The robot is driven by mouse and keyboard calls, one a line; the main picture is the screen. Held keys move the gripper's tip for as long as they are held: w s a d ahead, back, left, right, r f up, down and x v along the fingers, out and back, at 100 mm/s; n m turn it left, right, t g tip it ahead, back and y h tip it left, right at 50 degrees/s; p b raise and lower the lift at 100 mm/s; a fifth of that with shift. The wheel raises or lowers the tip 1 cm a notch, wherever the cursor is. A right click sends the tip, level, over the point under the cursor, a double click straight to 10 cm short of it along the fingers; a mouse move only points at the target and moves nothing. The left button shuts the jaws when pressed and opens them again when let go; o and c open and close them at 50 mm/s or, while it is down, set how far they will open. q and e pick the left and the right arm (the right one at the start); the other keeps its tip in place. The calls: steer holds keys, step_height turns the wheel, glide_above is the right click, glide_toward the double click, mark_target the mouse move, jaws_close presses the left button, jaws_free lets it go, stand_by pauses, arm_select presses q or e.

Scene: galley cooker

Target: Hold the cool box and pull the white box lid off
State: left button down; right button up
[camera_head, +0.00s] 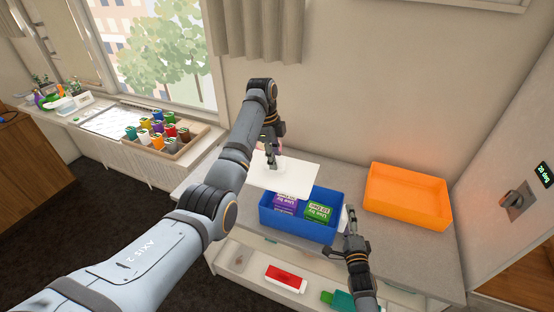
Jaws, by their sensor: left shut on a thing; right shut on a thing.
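The cool box (290,223) is a blue open-topped box on the grey worktop. A purple carton (284,203) and a green carton (318,211) show inside it. The white lid (302,179) is off the box opening, above and behind its far left side. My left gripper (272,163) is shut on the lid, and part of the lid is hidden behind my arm. My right gripper (346,222) is shut on the right end wall of the cool box. Its exact contact is partly hidden by the fingers.
An empty orange tray (408,196) stands on the worktop (395,250) to the right. An open drawer below holds a red and white item (286,278) and a green item (340,299). A wooden tray of colourful cans (170,133) sits on the window ledge at left.

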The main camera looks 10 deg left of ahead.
steer(key=o, duration=1.3)
steer(key=shift+f, duration=0.1)
steer(key=shift+o, duration=0.2)
arm_select(q)
steer(key=shift+s, duration=0.1)
arm_select(e)
steer(key=v, duration=1.1)
steer(key=shift+s, duration=0.5)
